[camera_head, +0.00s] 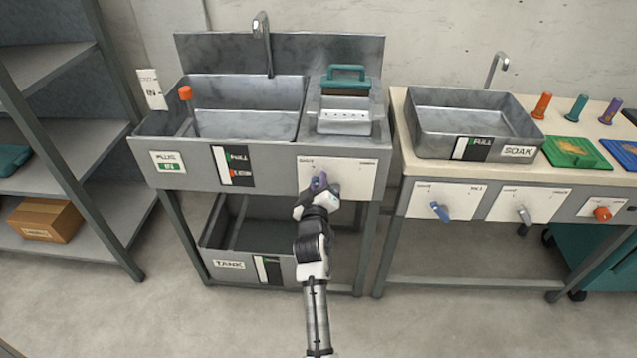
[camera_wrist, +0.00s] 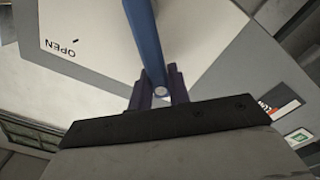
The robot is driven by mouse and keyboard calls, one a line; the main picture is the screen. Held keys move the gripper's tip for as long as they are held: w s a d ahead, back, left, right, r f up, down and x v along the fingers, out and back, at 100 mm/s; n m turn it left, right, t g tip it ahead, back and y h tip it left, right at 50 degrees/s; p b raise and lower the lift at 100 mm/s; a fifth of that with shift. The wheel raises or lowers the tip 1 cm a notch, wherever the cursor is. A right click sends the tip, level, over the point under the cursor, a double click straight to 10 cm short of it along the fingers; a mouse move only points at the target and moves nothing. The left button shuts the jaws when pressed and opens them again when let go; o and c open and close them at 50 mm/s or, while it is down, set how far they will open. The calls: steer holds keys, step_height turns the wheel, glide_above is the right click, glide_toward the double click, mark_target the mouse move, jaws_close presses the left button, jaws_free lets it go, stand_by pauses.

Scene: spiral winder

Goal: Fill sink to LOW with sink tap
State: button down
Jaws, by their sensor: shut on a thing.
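The metal sink (camera_head: 205,128) stands at centre left with a curved spout (camera_head: 263,42) over its back; no water can be made out in it. A black level gauge (camera_head: 233,166) on its front has a green mark above a red one. A white panel (camera_head: 366,176) sits to the right on that front. My gripper (camera_head: 318,193) is at this panel, shut on a blue tap handle (camera_head: 320,181). In the wrist view the handle (camera_wrist: 144,35) runs up from between the fingers (camera_wrist: 160,88), and the panel reads OPEN. The handle's pivot is hidden.
An orange-topped stick (camera_head: 186,94) stands in the sink's left side, and a teal-handled lid or brush (camera_head: 346,80) rests at its right. A tank (camera_head: 222,243) sits below. A bench with a SOAK basin (camera_head: 470,127) and several handles stands at right. A shelf (camera_head: 70,195) is at left.

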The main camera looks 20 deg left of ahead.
steer(key=shift+w+d+r+m+b, duration=0.1)
steer(key=shift+d+r+m+b, duration=0.25)
steer(key=shift+m, duration=0.4)
steer(key=shift+w+d+r+m, duration=0.1)
steer(key=shift+d+m, duration=0.3)
steer(key=shift+m, duration=0.35)
steer(key=m, duration=0.1)
steer(key=d+m, duration=0.2)
steer(key=shift+w+r+b, duration=0.3)
steer(key=shift+b, duration=0.1)
steer(key=m, duration=0.1)
steer(key=d+m, duration=0.1)
steer(key=m, duration=0.1)
steer(key=shift+w+d+m+b, duration=0.25)
steer(key=shift+d+m+b, duration=0.05)
steer(key=shift+d+m, duration=0.1)
steer(key=shift+w+d+f+m, duration=0.15)
steer(key=shift+d+m, duration=0.5)
steer(key=shift+m, duration=0.65)
steer(key=c, duration=1.3)
jaws_free()
